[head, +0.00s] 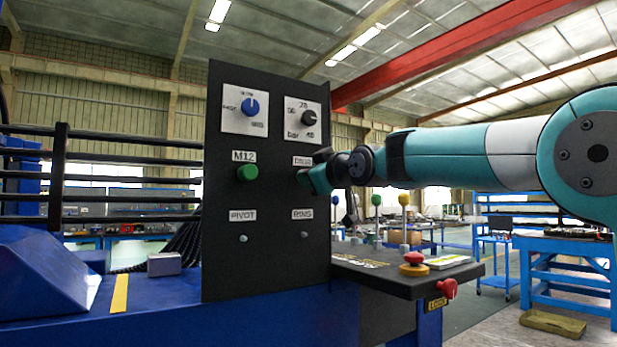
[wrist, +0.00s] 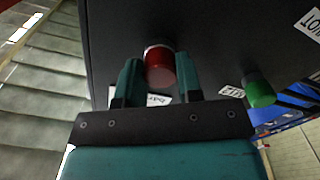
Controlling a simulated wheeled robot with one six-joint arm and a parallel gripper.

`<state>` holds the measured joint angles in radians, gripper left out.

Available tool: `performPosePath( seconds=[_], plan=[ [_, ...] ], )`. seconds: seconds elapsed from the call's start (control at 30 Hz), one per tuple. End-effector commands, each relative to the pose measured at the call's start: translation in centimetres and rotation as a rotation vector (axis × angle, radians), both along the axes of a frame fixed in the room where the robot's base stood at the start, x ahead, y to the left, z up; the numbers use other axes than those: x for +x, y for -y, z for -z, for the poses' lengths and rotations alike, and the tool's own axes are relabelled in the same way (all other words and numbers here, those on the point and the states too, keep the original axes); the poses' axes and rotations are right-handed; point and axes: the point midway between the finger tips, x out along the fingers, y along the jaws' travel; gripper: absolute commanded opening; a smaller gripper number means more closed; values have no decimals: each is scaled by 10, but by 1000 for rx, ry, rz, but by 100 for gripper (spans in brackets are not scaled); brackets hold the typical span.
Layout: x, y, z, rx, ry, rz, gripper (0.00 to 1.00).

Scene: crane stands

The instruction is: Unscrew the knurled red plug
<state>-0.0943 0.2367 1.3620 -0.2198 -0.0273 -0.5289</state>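The red plug (wrist: 160,72) stands out from the dark panel in the wrist view, with a pale ring at its base. The fingers of my gripper (wrist: 160,78) lie one on each side of it, very close to its sides. I cannot tell whether they press on it. In the head view my gripper (head: 319,180) is at the panel's right part, below a partly covered label, and it hides the red plug there. A green plug (head: 247,173) sits to the left under the M12 label; it also shows in the wrist view (wrist: 259,91).
The dark upright panel (head: 268,273) carries a blue knob (head: 250,106) and a black knob (head: 309,118) above. A side shelf (head: 382,278) at lower right holds a red mushroom button (head: 413,259) and several coloured-top levers. A grey block (head: 164,264) lies on the blue bench.

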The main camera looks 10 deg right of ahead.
Motion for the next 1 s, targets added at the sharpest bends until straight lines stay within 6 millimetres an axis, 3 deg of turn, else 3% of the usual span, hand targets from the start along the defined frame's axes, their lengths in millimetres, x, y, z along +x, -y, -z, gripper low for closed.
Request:
performPosePath(
  seconds=[0.03,0.1,0.17,0.57,0.83,1.0],
  plan=[
    [0,0,0,0,0,0,20],
    [0,0,0,0,0,0,5],
    [0,0,0,-1,1,0,0],
    [-1,0,0,-10,3,0,0],
    [-1,1,3,-336,111,0,0],
    [-2,1,0,-432,140,0,0]
  ],
)
